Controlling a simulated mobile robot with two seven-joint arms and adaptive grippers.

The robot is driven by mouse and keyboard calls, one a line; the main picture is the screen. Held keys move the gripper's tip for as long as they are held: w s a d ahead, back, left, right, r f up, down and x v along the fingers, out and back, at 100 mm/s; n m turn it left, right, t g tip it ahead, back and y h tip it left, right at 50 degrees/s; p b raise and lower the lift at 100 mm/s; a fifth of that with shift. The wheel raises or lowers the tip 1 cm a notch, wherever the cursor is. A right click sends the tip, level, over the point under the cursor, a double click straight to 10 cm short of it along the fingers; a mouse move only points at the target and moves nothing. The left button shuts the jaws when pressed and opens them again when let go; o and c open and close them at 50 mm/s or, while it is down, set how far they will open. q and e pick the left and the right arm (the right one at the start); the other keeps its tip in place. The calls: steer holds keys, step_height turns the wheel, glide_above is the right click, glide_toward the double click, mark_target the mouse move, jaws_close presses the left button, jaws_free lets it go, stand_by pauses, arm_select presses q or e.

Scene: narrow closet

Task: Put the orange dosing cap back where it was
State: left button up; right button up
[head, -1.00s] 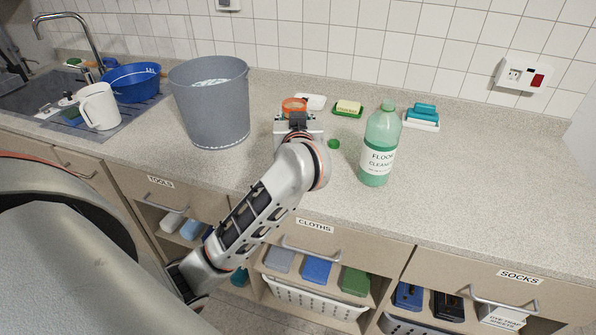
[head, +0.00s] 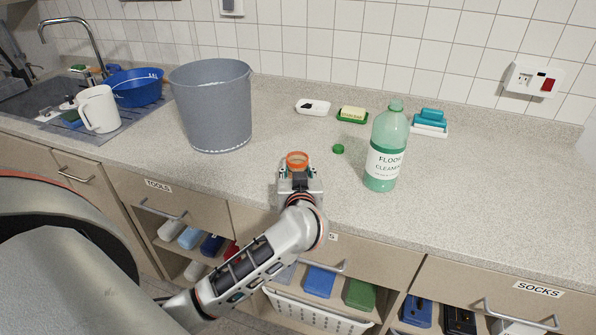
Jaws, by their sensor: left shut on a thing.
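The orange dosing cap (head: 297,158) is held in my left gripper (head: 297,169), which is shut on it above the front part of the counter. The cap's open top faces up; its underside is hidden by the gripper. A green floor cleaner bottle (head: 386,150) stands upright to the right, with its neck uncovered or closed, I cannot tell which. A small green cap (head: 338,149) lies on the counter between the gripper and the bottle. My right gripper is not in view.
A grey bucket (head: 213,108) stands to the left, with a white jug (head: 99,109) and blue basin (head: 136,88) by the sink. The counter's right side is clear.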

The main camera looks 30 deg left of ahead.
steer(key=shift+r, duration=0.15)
arm_select(q)
steer(key=o, duration=1.1)
steer(key=shift+f, duration=0.1)
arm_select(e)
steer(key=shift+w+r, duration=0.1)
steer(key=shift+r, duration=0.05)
